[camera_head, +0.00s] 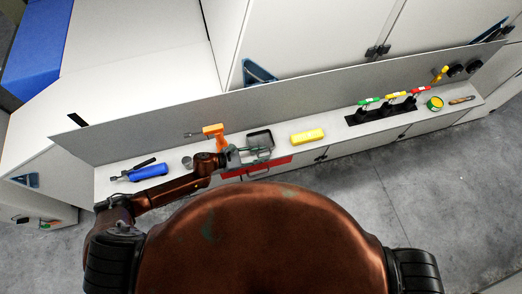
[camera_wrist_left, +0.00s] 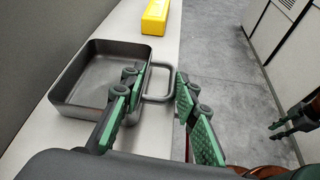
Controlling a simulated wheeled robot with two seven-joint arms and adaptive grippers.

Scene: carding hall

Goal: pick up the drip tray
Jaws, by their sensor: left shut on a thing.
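The drip tray (camera_head: 259,135) is a dark grey, shallow rectangular pan on the narrow light shelf. In the left wrist view the drip tray (camera_wrist_left: 72,76) is empty, with a loop handle (camera_wrist_left: 160,69) on its right side. My left gripper (camera_head: 250,151) is at the tray in the head view. Part of the near wall is hidden behind a finger. My right gripper (camera_wrist_left: 275,130) shows small at the right edge of the wrist view; its opening is unclear.
A yellow block (camera_head: 308,137) lies right of the tray. An upright panel (camera_head: 300,98) backs the shelf.

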